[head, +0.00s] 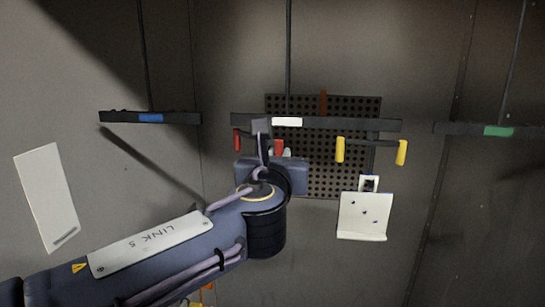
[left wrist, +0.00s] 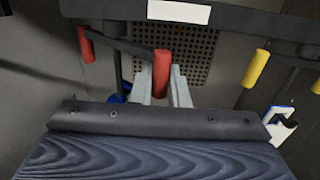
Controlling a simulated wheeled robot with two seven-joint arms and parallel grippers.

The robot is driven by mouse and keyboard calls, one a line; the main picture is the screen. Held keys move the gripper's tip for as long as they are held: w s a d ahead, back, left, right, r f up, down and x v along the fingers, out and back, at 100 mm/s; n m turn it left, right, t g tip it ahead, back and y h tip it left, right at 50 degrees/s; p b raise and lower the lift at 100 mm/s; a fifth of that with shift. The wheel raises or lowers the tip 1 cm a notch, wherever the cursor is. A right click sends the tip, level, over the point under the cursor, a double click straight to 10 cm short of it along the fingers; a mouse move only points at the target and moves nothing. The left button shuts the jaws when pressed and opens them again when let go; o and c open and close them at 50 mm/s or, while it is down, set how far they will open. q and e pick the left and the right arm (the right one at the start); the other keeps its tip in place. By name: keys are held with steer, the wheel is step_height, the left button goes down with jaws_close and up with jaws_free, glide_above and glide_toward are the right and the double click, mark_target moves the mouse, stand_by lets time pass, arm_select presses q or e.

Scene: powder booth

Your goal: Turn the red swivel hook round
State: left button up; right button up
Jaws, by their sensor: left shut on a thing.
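The red swivel hook hangs under the middle bar, with a dark crosspiece and a red grip at each end. In the head view its left red grip (head: 237,139) is free and its right red grip (head: 279,146) is at my left gripper (head: 283,153). In the left wrist view the left red grip (left wrist: 86,45) hangs clear. The other red grip (left wrist: 162,72) stands between the pale fingers of my left gripper (left wrist: 162,90), which is shut on it. My left arm hides part of the hook in the head view. My right gripper is not in view.
The middle bar (head: 340,124) has a white tag; a yellow swivel hook (head: 340,150) hangs to the right. A white plate (head: 363,216) hangs below it. A perforated panel (head: 325,180) is behind. Bars with blue (head: 180,118) and green (head: 460,128) tags flank the middle one.

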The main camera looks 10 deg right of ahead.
arm_select(q)
steer(key=shift+w+d, duration=0.6)
steer(key=shift+w+d+p, duration=0.15)
steer(key=shift+w+p, duration=0.2)
steer(key=shift+p, duration=0.05)
steer(key=shift+w+d, duration=0.25)
steer(key=shift+w, duration=0.2)
steer(key=o, duration=0.7)
steer(key=b+v, duration=0.1)
steer(key=v, duration=0.8)
steer(key=shift+b, duration=0.4)
